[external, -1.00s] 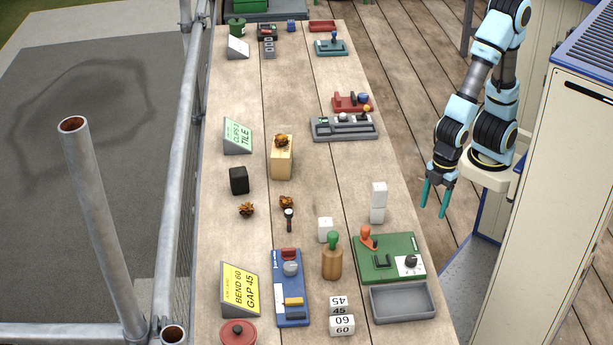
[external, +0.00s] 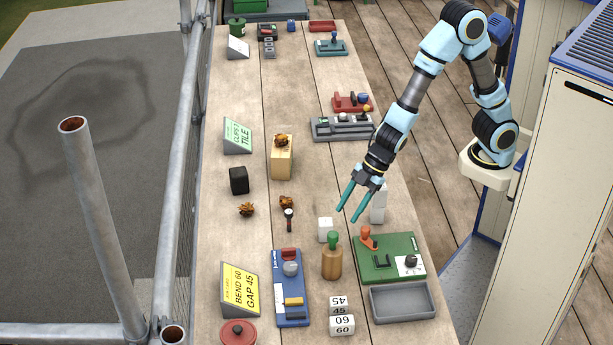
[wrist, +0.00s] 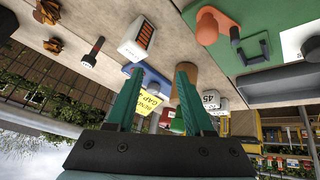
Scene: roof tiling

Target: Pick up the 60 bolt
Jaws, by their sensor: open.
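The white block marked 60 (external: 342,326) sits near the front edge of the bench, just in front of a white block marked 45 (external: 339,305). In the wrist view a white block marked 45 (wrist: 211,100) shows right of the fingers; I cannot clearly make out the 60 block there. My gripper (external: 348,215) is open and empty, its teal fingers above the bench near a small white block (external: 325,229), well behind the 60 block. The fingers (wrist: 159,75) also show apart in the wrist view.
A wooden cylinder with a green knob (external: 332,260) stands between my gripper and the numbered blocks. A green fixture (external: 388,270) and an empty grey tray (external: 402,304) lie to the right, a blue fixture (external: 291,308) to the left. A yellow sign reads BEND 60 GAP 45 (external: 240,289).

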